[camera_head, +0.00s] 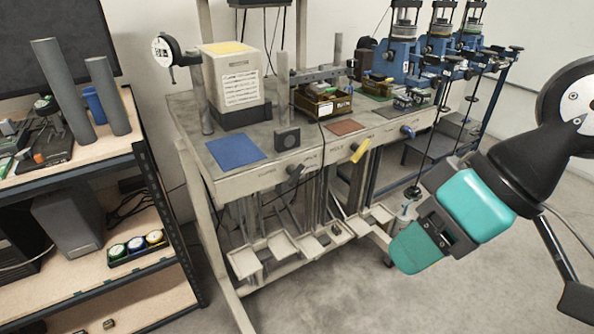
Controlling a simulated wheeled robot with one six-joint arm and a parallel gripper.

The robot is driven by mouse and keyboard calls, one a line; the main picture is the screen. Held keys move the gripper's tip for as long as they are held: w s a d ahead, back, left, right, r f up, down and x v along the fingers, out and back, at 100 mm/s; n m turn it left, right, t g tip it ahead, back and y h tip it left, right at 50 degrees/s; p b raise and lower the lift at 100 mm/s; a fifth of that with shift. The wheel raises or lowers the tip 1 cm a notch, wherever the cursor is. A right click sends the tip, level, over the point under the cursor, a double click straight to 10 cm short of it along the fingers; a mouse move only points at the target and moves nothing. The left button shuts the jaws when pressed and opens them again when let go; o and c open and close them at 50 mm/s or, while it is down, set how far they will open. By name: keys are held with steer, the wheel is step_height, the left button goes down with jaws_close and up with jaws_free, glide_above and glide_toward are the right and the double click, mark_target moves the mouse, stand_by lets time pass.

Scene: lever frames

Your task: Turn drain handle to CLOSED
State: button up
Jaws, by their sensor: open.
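Several small lever handles stick out from the front edge of a beige bench (228,186): a dark one (295,172) at the left, a yellow one (361,150) in the middle and a blue one (408,132) at the right. Small lettering sits beside them on the edge; I cannot read it well enough to tell which handle is the drain or which way is CLOSED. My gripper (417,248), with turquoise parts, is open and empty at the right, in front of and apart from the bench and all handles. Its far finger is mostly hidden.
Beige trays (278,247) hang low under the bench front. A shelf unit (150,192) with grey tubes stands at the left. A beige box (232,75) and a blue mat (236,149) are on the bench. Blue machines (398,62) stand behind right. The grey floor in front is clear.

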steer(key=w+a+f+t+y+b, duration=0.2)
steer(key=w+a+f+y+b, duration=0.3)
steer(key=f, duration=0.3)
steer(key=m+t+b, duration=1)
steer(key=t+b, duration=0.2)
steer(key=b, duration=0.1)
glide_toward(298, 176)
steer(key=shift+h, duration=0.4)
steer(key=p+x, duration=0.4)
steer(key=p, duration=0.5)
steer(key=p+x, duration=0.5)
steer(key=p, duration=0.3)
steer(key=shift+w+a+r+p, duration=0.15)
steer(key=shift+a+r+p, duration=0.1)
steer(key=shift+a+p, duration=0.15)
steer(key=shift+w+a+f+p, duration=0.25)
steer(key=shift+w+a+p, duration=0.15)
steer(key=shift+w, duration=0.25)
steer(key=c, duration=0.7)
